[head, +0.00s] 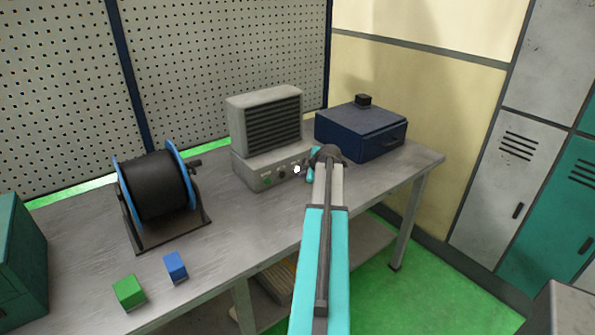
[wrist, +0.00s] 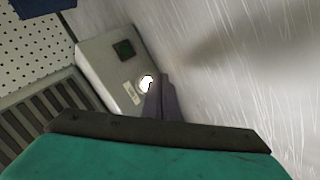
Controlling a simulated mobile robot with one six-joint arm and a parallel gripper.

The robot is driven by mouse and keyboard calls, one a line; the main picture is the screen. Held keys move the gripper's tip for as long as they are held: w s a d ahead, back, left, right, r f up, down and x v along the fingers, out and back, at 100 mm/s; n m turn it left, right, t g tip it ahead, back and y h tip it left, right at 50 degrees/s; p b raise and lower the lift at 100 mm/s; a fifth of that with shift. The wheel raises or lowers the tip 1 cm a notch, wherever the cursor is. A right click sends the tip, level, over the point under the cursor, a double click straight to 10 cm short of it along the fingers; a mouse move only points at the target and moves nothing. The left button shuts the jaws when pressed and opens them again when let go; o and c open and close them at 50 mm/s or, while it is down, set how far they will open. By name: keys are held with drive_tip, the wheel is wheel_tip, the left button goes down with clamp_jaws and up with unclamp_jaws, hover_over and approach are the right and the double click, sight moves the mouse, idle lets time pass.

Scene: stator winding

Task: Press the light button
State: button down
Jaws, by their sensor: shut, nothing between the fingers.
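A grey control box (head: 247,172) with a slatted unit on top stands on the workbench. My gripper (head: 308,174) is at the right end of the panel, close to the white button. In the wrist view my gripper (wrist: 158,82) is shut and empty, its tips overlapping the button's edge. I cannot tell whether they touch it.
A dark blue box (head: 360,132) stands to the right of the control box. A black cable spool (head: 157,187) is on the left. A green cube (head: 129,292) and a blue block (head: 175,267) lie near the front. The bench (head: 240,228) is clear before the panel.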

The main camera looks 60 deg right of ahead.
drive_tip(key=shift+w, duration=0.1)
idle(0.3)
drive_tip(key=shift+w+d+b, duration=0.15)
drive_tip(key=shift+w+b, duration=0.15)
drive_tip(key=shift+b, duration=0.15)
drive_tip(key=shift+w+d+b, duration=0.1)
drive_tip(key=shift+w+b, duration=0.2)
drive_tip(key=shift+w, duration=0.15)
idle(0.9)
drive_tip(key=shift+s, duration=0.2)
drive_tip(key=shift+s+a+b, duration=0.3)
drive_tip(key=shift+s+b, duration=0.2)
drive_tip(key=shift+s, duration=0.1)
drive_tip(key=shift+s, duration=0.1)
drive_tip(key=shift+s+a+b, duration=0.3)
drive_tip(key=shift+s, duration=0.65)
drive_tip(key=shift+s+a+b, duration=0.35)
drive_tip(key=shift+s, duration=0.55)
drive_tip(key=shift+s+a+b, duration=0.3)
drive_tip(key=shift+s, duration=0.65)
